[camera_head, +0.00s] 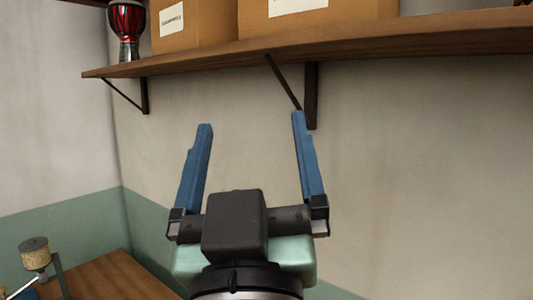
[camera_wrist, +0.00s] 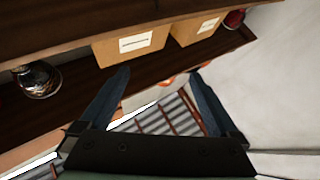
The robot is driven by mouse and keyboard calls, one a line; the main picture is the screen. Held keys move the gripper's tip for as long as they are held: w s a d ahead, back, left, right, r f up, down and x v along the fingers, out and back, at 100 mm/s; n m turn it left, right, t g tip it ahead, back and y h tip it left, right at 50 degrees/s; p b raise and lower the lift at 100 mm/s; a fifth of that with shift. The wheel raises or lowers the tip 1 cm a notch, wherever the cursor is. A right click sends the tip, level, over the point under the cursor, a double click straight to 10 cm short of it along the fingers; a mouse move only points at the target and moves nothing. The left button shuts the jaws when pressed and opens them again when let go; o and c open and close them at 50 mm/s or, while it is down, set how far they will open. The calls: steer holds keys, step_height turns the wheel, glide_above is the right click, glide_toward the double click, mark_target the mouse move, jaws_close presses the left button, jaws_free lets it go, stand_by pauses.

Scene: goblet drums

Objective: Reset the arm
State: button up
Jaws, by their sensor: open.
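My gripper (camera_head: 251,124) is raised in front of the wall, below the wooden shelf in the head view. Its two blue fingers are spread wide with nothing between them. The wrist view also shows my gripper (camera_wrist: 161,78) open and empty, its fingers overlapping the shelf's edge in the picture. A goblet drum (camera_head: 127,28), red and dark with a silvery foot, stands at the left end of the shelf, apart from my gripper. In the wrist view a goblet drum (camera_wrist: 38,79) with a shiny metallic part shows at the left, partly cut off by shadow.
The wooden shelf (camera_head: 200,63) on dark brackets (camera_head: 311,95) runs above my gripper. Labelled cardboard boxes (camera_head: 194,25) stand on it. A wooden table (camera_head: 115,280) with a cork-topped item (camera_head: 34,252) is at the lower left. The wall area right of my gripper is clear.

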steer(key=s+d+r+m+t, duration=0.1)
steer(key=s+r+m+t, duration=0.1)
steer(key=s+r, duration=0.3)
steer(key=shift+s+d+r+t+h, duration=0.15)
steer(key=shift+d+r+t+h, duration=0.1)
steer(key=shift+r+t+h, duration=0.25)
steer(key=shift+f, duration=0.1)
